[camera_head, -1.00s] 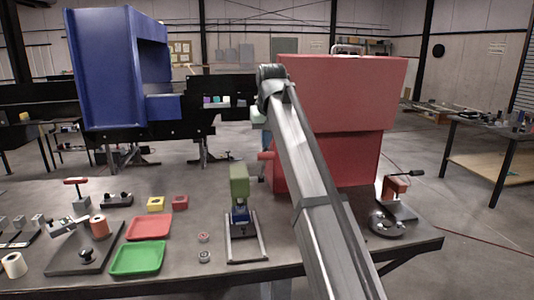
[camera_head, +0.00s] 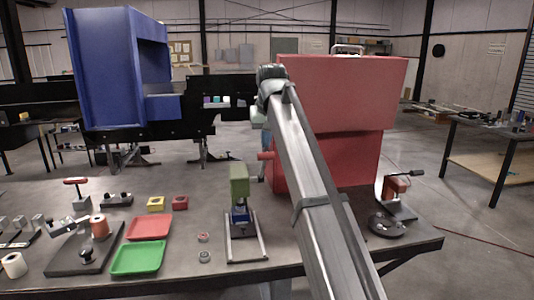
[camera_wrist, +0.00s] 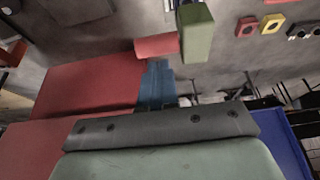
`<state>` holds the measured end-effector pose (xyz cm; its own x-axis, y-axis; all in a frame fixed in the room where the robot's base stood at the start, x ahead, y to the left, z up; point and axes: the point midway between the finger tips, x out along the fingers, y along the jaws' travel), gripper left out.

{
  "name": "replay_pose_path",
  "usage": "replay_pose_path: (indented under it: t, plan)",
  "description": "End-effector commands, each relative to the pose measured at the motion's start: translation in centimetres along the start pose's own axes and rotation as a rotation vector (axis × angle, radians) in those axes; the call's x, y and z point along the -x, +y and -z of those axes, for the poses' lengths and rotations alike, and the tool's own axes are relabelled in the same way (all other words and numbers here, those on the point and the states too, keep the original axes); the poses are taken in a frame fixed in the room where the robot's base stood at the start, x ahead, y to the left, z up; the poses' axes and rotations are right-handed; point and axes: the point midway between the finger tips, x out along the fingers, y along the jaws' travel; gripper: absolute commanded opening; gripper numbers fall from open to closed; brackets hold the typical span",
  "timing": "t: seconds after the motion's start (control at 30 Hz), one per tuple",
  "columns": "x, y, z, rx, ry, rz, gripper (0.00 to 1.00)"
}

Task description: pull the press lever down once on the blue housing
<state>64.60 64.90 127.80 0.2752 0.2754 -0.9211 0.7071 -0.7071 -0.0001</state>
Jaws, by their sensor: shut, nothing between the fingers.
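The press stands near the front middle of the table in the head view, with a green block (camera_head: 239,180) above a small blue housing (camera_head: 240,215) on a grey frame base. A red cylindrical lever grip (camera_head: 266,156) sticks out beside the green block; it also shows in the wrist view (camera_wrist: 157,45), touching or very near the green block (camera_wrist: 196,33). My gripper (camera_wrist: 157,64) is shut and empty. Its blue-grey fingertips are right at the red grip in the wrist view; contact cannot be told. The blue housing is not clearly seen there.
A large red box (camera_head: 340,110) stands close behind and right of the press. Red (camera_head: 149,227) and green (camera_head: 138,258) trays lie to its left. A toggle clamp (camera_head: 396,190) stands at the right. A large blue machine (camera_head: 105,70) is in the background.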

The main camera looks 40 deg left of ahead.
Motion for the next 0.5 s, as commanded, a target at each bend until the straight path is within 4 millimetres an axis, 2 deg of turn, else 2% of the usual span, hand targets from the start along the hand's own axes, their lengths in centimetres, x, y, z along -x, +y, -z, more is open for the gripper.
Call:
replay_pose_path:
  t: [0.5]
  plan:
    - [-0.39, 0.00, -0.19, 0.000, 0.000, 0.000, 0.00]
